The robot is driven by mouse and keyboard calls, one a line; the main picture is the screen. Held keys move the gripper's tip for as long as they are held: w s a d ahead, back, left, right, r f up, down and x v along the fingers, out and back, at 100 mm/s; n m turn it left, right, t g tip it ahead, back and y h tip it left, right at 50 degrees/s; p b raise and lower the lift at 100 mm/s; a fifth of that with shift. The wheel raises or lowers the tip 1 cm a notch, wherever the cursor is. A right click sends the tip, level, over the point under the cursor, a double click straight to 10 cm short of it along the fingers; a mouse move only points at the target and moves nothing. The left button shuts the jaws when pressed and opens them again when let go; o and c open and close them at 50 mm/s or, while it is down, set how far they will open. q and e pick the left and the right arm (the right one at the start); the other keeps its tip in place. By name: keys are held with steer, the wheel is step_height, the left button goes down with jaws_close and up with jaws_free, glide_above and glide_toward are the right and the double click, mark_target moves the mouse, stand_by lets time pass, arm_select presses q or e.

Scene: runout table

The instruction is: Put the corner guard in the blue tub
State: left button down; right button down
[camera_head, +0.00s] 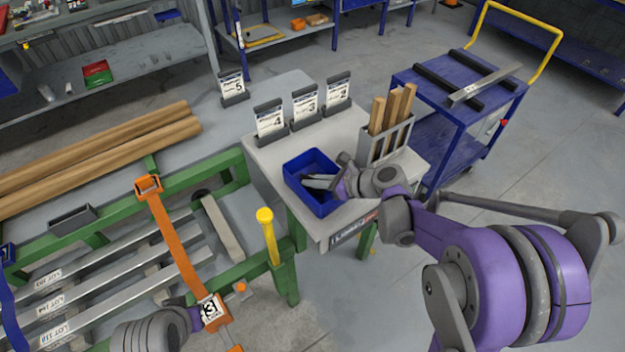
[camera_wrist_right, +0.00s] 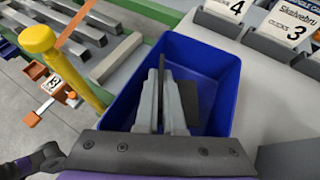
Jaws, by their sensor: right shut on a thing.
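The blue tub (camera_head: 325,206) stands on the pale side table, and it also fills the middle of the right wrist view (camera_wrist_right: 215,65). My right gripper (camera_head: 319,182) reaches into the tub from the right, with its fingers (camera_wrist_right: 163,105) pointing down between the tub's walls. It is shut on the dark grey corner guard (camera_wrist_right: 188,96), which shows beside and between the fingers inside the tub's outline. I cannot tell whether the guard touches the tub floor. My left gripper (camera_head: 206,315) is low in the head view by an orange strap; its fingers are not clear.
A grey holder with wooden slats (camera_head: 388,130) stands right of the tub on the table. Numbered card stands (camera_head: 304,103) line the table's back. A yellow-capped post (camera_head: 267,228) rises left of the tub. A blue cart (camera_head: 465,95) stands behind right.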

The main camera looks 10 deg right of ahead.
steer(key=shift+f, duration=0.15)
steer(key=c, duration=1.3)
jaws_free()
steer(key=shift+r+p, duration=0.4)
steer(key=shift+r, duration=0.2)
steer(key=v, duration=1.2)
steer(key=s+a+f+n+g+h, duration=0.1)
steer(key=s+f+n+h, duration=0.1)
steer(key=s+n, duration=0.4)
steer(key=s+a+f+n+g+h, duration=0.1)
steer(key=s+n+h, duration=0.3)
steer(key=n, duration=0.7)
steer(key=s+a+f+n+g+h, duration=0.1)
steer(key=s+f+n+h, duration=0.2)
steer(key=s+n, duration=0.4)
steer(key=shift+s+a+f+n, duration=0.1)
steer(key=shift+s+a+n, duration=0.1)
steer(key=shift+n, duration=0.45)
steer(key=shift+s+a+f+n, duration=0.1)
steer(key=shift+s+n, duration=0.1)
steer(key=shift+n, duration=0.45)
